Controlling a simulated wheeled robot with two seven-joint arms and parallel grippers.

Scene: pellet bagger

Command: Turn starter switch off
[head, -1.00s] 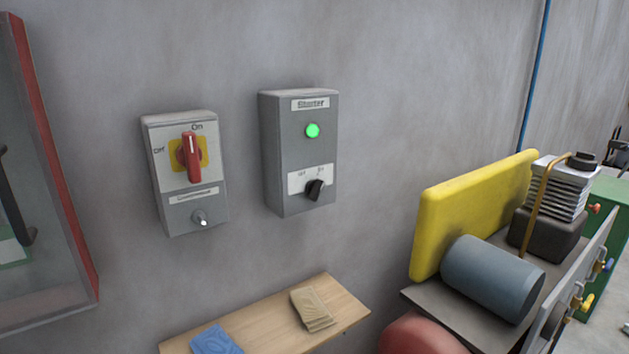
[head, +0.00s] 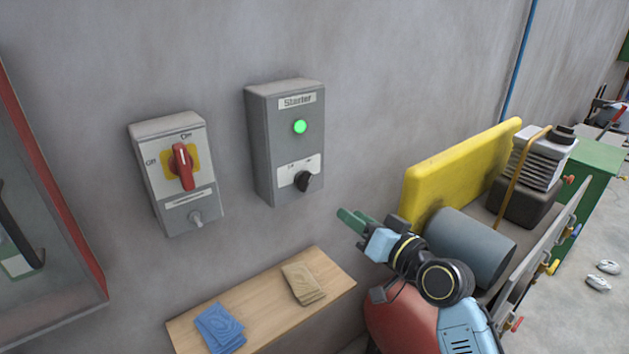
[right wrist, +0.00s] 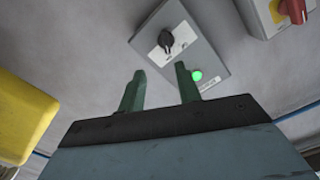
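The grey starter box (head: 262,150) is on the wall, with a lit green lamp (head: 300,127) and a black rotary starter switch (head: 304,181) on a white plate below it. The knob looks tilted, toward the "On" side as far as I can tell. The right wrist view also shows the switch (right wrist: 166,41) and the lamp (right wrist: 197,76). My right gripper (head: 352,220) is open and empty, to the lower right of the box and apart from it. Its two green fingers (right wrist: 158,80) are spread in the wrist view. My left gripper is not in view.
A grey isolator box with a red handle (head: 182,167) is left of the starter. A wooden shelf (head: 255,316) with blue and tan packets is below. A yellow panel (head: 462,172) and a grey cylinder (head: 470,248) stand right, close to my right arm.

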